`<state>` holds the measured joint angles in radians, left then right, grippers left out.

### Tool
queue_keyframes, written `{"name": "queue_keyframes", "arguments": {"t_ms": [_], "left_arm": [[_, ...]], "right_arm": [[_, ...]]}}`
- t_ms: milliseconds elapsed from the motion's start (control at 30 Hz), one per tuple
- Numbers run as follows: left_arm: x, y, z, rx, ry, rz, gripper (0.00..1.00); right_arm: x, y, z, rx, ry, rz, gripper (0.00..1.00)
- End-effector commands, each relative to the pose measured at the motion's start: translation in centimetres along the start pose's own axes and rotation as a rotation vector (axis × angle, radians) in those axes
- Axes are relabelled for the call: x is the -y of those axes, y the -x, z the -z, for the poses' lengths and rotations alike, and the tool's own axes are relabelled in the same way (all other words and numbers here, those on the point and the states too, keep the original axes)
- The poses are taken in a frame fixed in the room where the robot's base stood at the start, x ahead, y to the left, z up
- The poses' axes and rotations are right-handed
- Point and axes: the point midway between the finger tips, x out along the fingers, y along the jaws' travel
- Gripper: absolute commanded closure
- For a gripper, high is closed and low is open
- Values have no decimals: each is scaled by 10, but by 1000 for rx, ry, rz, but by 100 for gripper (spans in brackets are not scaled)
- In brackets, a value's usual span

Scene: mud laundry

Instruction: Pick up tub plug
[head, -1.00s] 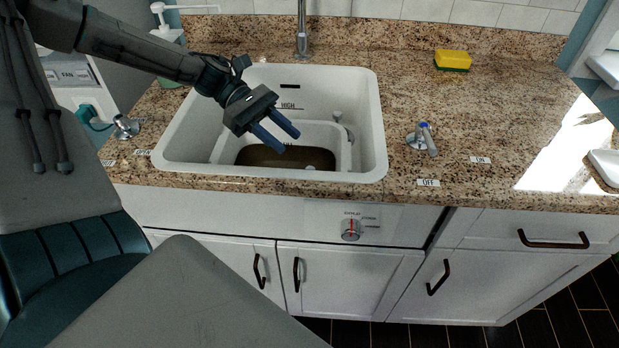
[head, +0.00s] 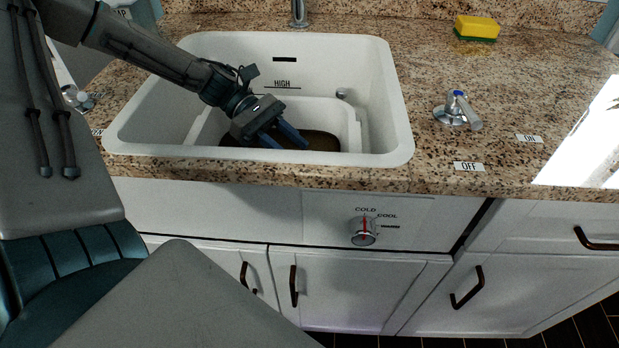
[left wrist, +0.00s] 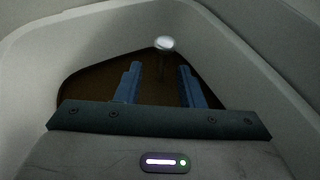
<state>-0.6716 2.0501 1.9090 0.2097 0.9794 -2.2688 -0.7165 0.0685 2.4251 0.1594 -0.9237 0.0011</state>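The inner tub (head: 353,130) of the white sink (head: 395,120) holds dark brown water (head: 322,141). In the left wrist view, a pale round knob (left wrist: 164,43), which looks like the tub plug's top, stands on a thin stem at the far edge of the water. A small knob (head: 341,94) also shows by the tub's back right in the head view; I cannot tell if it is the same one. My left gripper (head: 291,144) is low in the tub, open and empty, with the knob beyond its fingertips (left wrist: 159,66). My right gripper is not in view.
Tub walls surround my left gripper closely. A granite counter (head: 400,50) surrounds the sink, with a blue-capped tap handle (head: 457,110) and a yellow sponge (head: 477,27) to the right. A faucet (head: 299,12) stands behind. A temperature dial (head: 363,231) is on the front panel.

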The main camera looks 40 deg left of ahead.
Motion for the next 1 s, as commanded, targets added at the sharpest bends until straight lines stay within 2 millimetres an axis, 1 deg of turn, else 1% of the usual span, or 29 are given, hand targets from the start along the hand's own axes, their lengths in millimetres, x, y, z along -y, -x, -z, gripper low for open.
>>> {"name": "queue_keyframes", "arguments": {"t_ms": [33, 133, 367, 433, 600, 700, 833, 1000], "left_arm": [[1, -8, 2, -2, 2, 4, 65], [0, -19, 1, -1, 1, 4, 65], [1, -31, 1, -1, 1, 2, 65], [2, -37, 2, -1, 2, 3, 65], [6, -61, 7, -3, 4, 5, 65], [5, -71, 6, -1, 2, 3, 65], [5, -78, 6, -1, 1, 0, 65], [5, -79, 6, 0, -1, -2, 65]], "right_arm": [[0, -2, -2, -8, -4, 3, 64], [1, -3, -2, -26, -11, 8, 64], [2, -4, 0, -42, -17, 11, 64], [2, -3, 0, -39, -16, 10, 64], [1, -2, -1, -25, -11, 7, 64], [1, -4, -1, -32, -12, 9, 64], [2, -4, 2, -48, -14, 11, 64], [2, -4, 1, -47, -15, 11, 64]]}}
